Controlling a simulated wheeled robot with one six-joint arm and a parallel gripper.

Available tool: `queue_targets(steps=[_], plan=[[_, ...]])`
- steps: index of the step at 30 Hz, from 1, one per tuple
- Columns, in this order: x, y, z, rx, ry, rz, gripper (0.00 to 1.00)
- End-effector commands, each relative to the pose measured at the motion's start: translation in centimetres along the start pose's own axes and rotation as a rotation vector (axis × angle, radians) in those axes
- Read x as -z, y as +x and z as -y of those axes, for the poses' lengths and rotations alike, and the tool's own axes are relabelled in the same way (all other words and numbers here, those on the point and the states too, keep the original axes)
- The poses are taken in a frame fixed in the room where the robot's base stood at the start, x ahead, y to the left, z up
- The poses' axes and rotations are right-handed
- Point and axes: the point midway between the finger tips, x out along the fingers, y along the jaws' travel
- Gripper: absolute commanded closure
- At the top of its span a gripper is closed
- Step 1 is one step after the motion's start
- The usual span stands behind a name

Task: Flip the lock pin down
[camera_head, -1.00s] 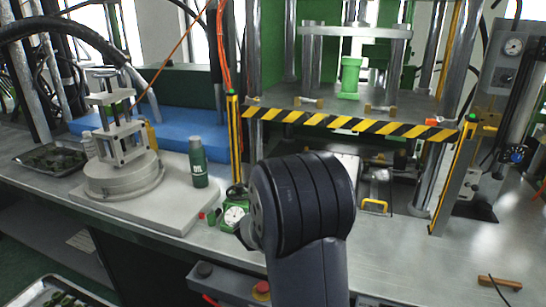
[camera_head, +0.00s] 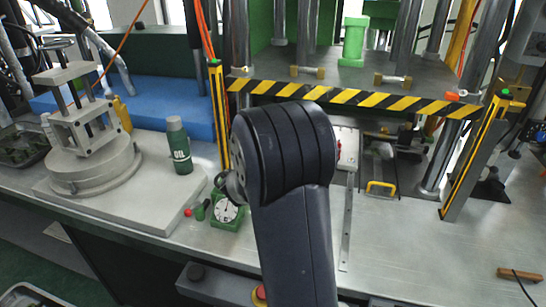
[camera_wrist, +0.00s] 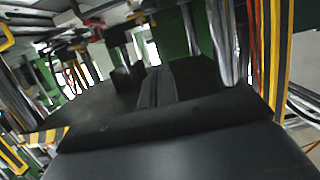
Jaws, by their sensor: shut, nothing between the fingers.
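I cannot make out for certain which part is the lock pin. The press in the head view has a metal plate (camera_head: 345,84) with a yellow-black striped front edge (camera_head: 340,97). Two small brass-ended fittings lie on this plate, a left one (camera_head: 307,71) and a right one (camera_head: 393,80). A small orange-red part (camera_head: 452,97) sits at the right end of the striped edge. My gripper (camera_wrist: 150,86) shows dark and close in the wrist view, shut and empty, with blurred posts beyond it. In the head view my arm hides it.
Yellow-black posts, left (camera_head: 218,120) and right (camera_head: 476,150), flank the press. A green oil bottle (camera_head: 180,145), a dial gauge (camera_head: 227,209) and a clamp stand (camera_head: 85,130) are at left. The bench's right front is mostly clear.

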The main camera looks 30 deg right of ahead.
Motion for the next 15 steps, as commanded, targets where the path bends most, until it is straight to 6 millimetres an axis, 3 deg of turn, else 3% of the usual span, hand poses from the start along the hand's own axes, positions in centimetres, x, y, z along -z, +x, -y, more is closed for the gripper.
queue_targets(steps=[5,15], plan=[[0.0,1.7,-0.1,-0.003,0.0,0.001,1.0],[0.0,8.3,-0.1,-0.003,0.0,0.001,1.0]])
